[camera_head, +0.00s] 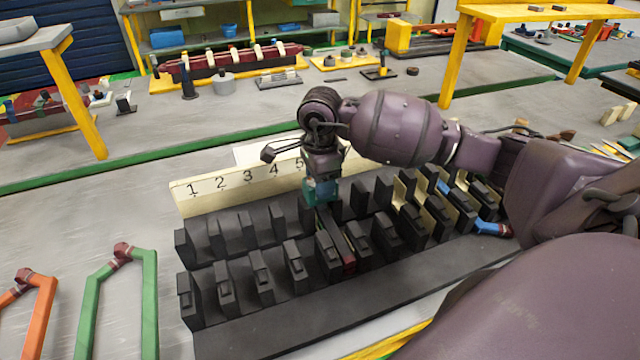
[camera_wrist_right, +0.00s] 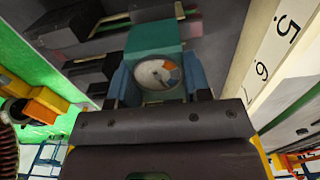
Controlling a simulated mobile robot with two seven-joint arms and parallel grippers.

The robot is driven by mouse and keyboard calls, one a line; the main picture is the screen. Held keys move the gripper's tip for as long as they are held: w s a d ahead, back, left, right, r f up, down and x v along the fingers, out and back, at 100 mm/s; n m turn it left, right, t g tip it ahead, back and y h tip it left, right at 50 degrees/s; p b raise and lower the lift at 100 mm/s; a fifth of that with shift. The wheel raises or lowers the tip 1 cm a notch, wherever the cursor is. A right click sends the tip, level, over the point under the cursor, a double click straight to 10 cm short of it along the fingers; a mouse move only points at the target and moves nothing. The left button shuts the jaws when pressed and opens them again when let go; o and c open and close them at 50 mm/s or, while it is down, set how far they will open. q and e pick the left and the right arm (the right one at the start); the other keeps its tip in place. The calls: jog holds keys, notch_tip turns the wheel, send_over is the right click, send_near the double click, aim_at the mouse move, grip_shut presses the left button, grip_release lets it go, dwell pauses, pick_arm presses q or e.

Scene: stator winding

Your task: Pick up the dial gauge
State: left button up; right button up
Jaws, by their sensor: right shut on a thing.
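A teal part of the gauge (camera_head: 324,192) shows there between the fingers. I cannot tell whether the gauge touches the rack. My left gripper is not in view.
A pale strip with numbers (camera_head: 195,198) stands along the rack's back edge. Green (camera_head: 150,300) and orange (camera_head: 45,300) bent pieces lie left of the rack. Cream and blue pieces sit in the rack's right slots. The bench behind the strip is mostly clear.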

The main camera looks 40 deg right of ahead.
notch_tip(320, 180, up, 25)
jog(key=p, duration=0.2)
dwell(1.0)
jog(key=shift+f, duration=0.1)
